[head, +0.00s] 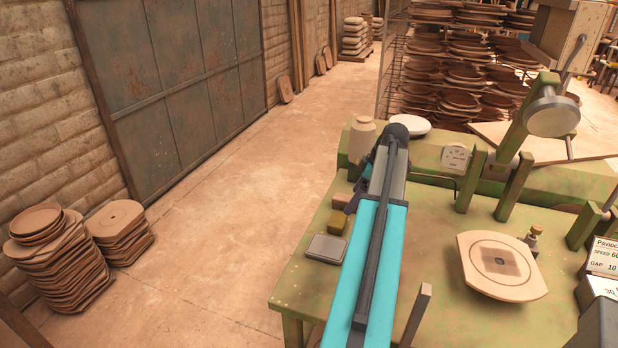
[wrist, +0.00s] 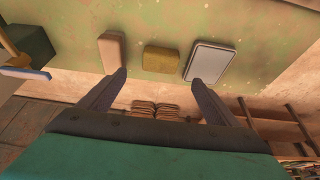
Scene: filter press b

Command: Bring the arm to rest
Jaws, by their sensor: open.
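My arm reaches out over the green table (head: 400,300) in the head view, its far end above the table's left part. My gripper (wrist: 158,77) is open in the wrist view, its two dark fingers spread apart with nothing between them. Beyond the fingertips lie a pinkish block (wrist: 111,51), an olive-yellow block (wrist: 161,59) and a flat grey tray with a pale rim (wrist: 209,62). In the head view the arm largely hides the gripper.
The tray (head: 326,248) and olive block (head: 338,222) lie near the table's left edge. A pale disc plate with a dark square (head: 500,265) lies on the right. A cream jar (head: 361,138) stands behind the arm. Green posts (head: 512,190) rise at right.

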